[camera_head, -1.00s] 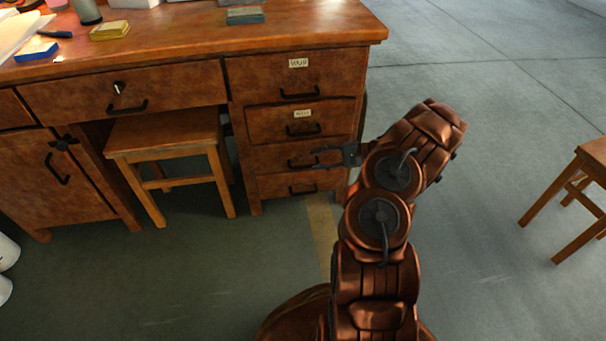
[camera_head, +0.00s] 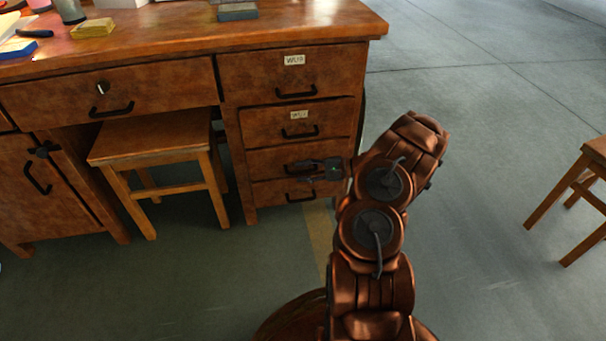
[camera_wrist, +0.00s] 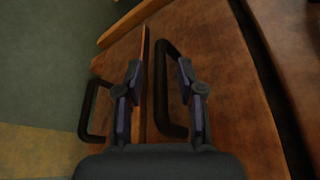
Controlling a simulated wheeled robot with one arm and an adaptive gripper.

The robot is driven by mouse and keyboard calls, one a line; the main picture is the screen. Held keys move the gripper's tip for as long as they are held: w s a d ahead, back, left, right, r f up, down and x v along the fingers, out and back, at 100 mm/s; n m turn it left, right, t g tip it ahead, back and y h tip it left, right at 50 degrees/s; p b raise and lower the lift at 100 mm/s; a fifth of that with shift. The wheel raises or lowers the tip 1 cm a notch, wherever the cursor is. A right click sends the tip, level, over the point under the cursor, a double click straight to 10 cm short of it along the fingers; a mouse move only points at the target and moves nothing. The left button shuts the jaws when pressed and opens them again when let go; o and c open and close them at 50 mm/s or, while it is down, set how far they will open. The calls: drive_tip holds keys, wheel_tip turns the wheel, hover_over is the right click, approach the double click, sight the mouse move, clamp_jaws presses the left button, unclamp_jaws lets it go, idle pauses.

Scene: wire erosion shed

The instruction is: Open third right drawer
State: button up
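The right side of the wooden desk has a stack of drawers. The third drawer (camera_head: 262,161) looks shut in the head view, with its dark handle partly hidden by my gripper (camera_head: 308,171). In the wrist view the third drawer's front (camera_wrist: 215,70) fills the middle and right. My gripper (camera_wrist: 160,78) is open there, with its fingers apart. The third drawer's handle bar (camera_wrist: 160,95) lies between the fingers; I cannot tell whether either touches it. The bottom drawer's handle (camera_wrist: 88,105) is left of the left finger.
The two upper right drawers (camera_head: 240,72) carry labels and look shut. A wooden stool (camera_head: 150,146) stands under the desk to the left. Another stool (camera_head: 590,170) is at the far right. The floor (camera_head: 490,200) between my arm and that stool is clear.

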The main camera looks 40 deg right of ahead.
drive_tip(key=shift+w+a, duration=0.15)
drive_tip(key=shift+a, duration=0.05)
clamp_jaws()
idle(0.6)
